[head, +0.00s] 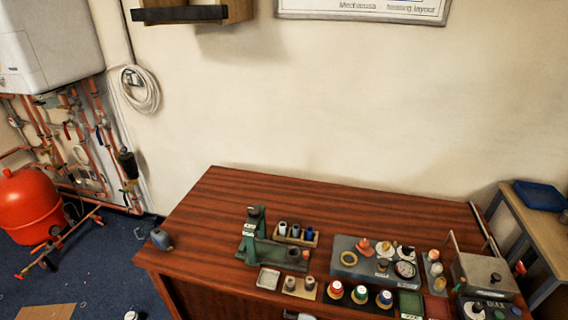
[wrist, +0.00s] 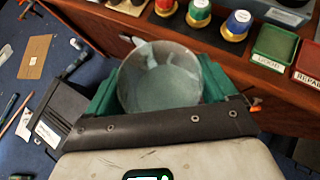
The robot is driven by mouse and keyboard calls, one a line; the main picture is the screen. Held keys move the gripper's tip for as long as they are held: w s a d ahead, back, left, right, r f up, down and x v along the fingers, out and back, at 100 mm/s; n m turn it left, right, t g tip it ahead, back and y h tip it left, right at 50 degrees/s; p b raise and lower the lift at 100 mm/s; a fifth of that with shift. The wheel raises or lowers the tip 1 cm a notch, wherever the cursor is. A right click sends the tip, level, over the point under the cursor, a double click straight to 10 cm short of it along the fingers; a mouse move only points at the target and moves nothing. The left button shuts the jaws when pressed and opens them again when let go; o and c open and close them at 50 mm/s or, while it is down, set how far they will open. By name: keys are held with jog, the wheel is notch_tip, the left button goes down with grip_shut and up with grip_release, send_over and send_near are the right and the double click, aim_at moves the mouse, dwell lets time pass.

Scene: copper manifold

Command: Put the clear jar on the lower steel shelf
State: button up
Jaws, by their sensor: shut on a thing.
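The clear jar (wrist: 160,78) is in the wrist view, a round see-through vessel seen from above through its open top. My gripper (wrist: 158,92) is shut on it, with a green finger pad on each side. The jar is held in front of the wooden cabinet's edge, over the blue floor. In the head view only a small greyish part shows at the bottom edge, and I cannot tell whether it is the jar or my gripper. I cannot make out a lower steel shelf in either view.
The wooden bench (head: 300,188) is crowded along its front with a green stand (head: 255,235), a grey tray (head: 345,268), coloured-capped pots and a metal box (head: 485,275). Its back is clear. A red tank (head: 30,205) and pipes stand left. A side table (head: 540,235) is right.

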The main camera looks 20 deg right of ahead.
jog(key=w+a, duration=0.6)
jog(key=a, duration=0.4)
jog(key=shift+w+a+f, duration=0.3)
jog(key=shift+a+f, duration=0.05)
dwell(0.7)
